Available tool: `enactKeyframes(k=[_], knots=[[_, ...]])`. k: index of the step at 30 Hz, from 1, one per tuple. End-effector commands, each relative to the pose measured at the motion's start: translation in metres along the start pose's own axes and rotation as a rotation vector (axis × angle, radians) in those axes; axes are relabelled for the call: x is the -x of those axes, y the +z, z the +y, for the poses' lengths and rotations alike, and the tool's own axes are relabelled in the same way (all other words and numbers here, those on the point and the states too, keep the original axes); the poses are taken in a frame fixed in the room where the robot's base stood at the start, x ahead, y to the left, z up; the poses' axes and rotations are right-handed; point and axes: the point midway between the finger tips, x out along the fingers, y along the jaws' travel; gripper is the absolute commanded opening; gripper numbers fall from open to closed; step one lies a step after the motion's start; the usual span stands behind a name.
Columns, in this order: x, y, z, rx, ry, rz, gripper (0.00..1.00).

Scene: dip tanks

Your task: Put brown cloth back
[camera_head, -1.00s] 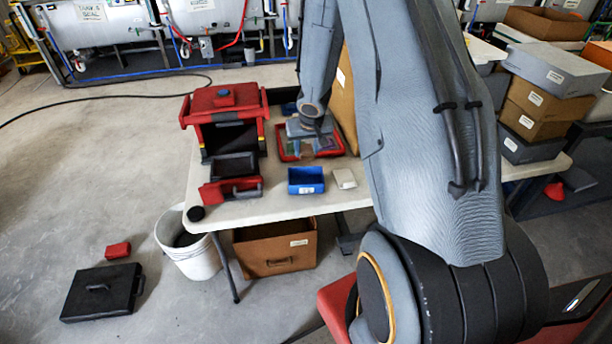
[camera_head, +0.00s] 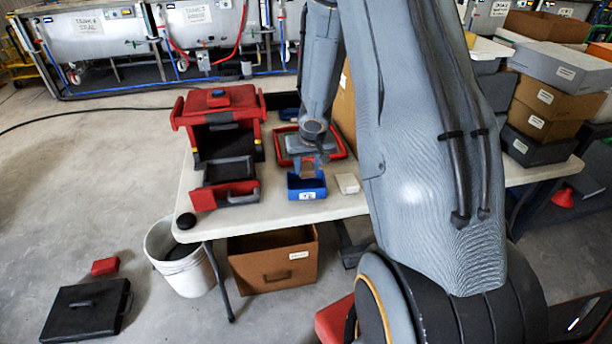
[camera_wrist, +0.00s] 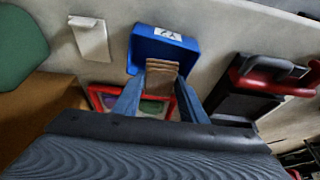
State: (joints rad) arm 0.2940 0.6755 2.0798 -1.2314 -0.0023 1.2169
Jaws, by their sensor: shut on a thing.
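My gripper (camera_head: 310,168) is shut on the brown cloth, a folded tan-brown piece (camera_wrist: 161,74) between the two blue-grey fingers (camera_wrist: 160,92) in the wrist view. The cloth also shows under the gripper in the head view (camera_head: 308,171). A blue bin (camera_head: 307,194) with a white label stands on the table, close to the held cloth; it also shows in the wrist view (camera_wrist: 178,50). I cannot tell whether cloth and bin touch. Behind the gripper lies a red-rimmed tray (camera_head: 340,135); green and purple pieces (camera_wrist: 152,108) show in it.
A white block (camera_head: 347,183) lies right of the bin. A brown box (camera_head: 346,105) stands behind on the right. Bare tabletop (camera_head: 265,207) shows in front of the bin.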

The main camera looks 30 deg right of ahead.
Motion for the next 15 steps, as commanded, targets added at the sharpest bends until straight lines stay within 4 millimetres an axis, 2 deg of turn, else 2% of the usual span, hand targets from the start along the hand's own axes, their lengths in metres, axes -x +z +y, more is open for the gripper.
enactKeyframes(k=[1, 5, 15], knots=[[-0.010, 0.003, 0.000, -0.001, 0.000, 0.000, 0.20], [-0.019, 0.007, 0.000, 0.000, 0.000, -0.001, 0.20], [-0.019, 0.008, 0.000, -0.001, 0.000, 0.000, 0.20]])
